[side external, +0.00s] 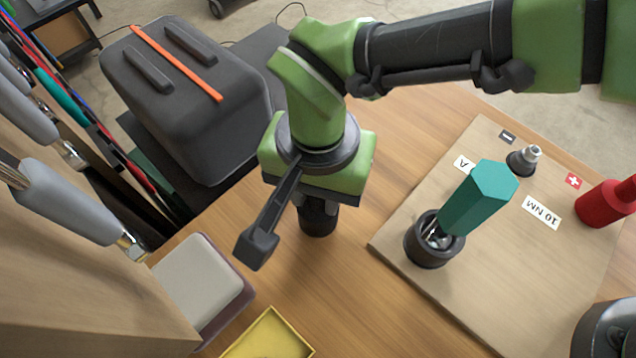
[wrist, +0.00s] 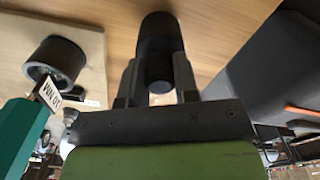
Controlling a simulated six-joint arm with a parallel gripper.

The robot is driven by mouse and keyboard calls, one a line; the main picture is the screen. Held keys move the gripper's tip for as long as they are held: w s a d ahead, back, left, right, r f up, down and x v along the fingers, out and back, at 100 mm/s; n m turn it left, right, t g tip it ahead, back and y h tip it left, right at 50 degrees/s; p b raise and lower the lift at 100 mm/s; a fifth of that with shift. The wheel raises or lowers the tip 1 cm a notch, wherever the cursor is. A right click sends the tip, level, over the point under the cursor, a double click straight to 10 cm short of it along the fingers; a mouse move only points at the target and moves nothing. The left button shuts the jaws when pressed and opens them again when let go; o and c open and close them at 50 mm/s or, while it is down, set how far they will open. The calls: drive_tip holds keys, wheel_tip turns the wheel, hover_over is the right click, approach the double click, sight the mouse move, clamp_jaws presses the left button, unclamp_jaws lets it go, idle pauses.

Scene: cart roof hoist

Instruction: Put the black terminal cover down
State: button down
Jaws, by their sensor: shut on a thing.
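The black terminal cover (side external: 318,216) is a dark upright cylinder below my gripper (side external: 317,198). In the wrist view the cover (wrist: 158,42) sits between the two grey fingers of my gripper (wrist: 156,75), which is shut on it. It is over the bare wooden table, left of the pale board (side external: 500,255). Its lower end looks at or very near the table top; I cannot tell whether it touches. My gripper's body hides its upper part in the side view. The bare metal terminal post (side external: 530,157) stands by the minus label on the board.
A teal hex-handled tool (side external: 478,200) leans in a black cup (side external: 432,250) on the board. A red cover (side external: 605,205) stands by the plus label. A dark case (side external: 190,110), a grey pad (side external: 200,280) and a yellow tray (side external: 235,348) lie leftward. Table around the cover is clear.

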drive_tip(key=shift+f, duration=0.2)
drive_tip(key=shift+f, duration=0.15)
drive_tip(key=c, duration=0.9)
unclamp_jaws()
drive_tip(key=shift+o, duration=0.2)
wheel_tip(320, 180, up, 12)
drive_tip(key=shift+r, duration=0.2)
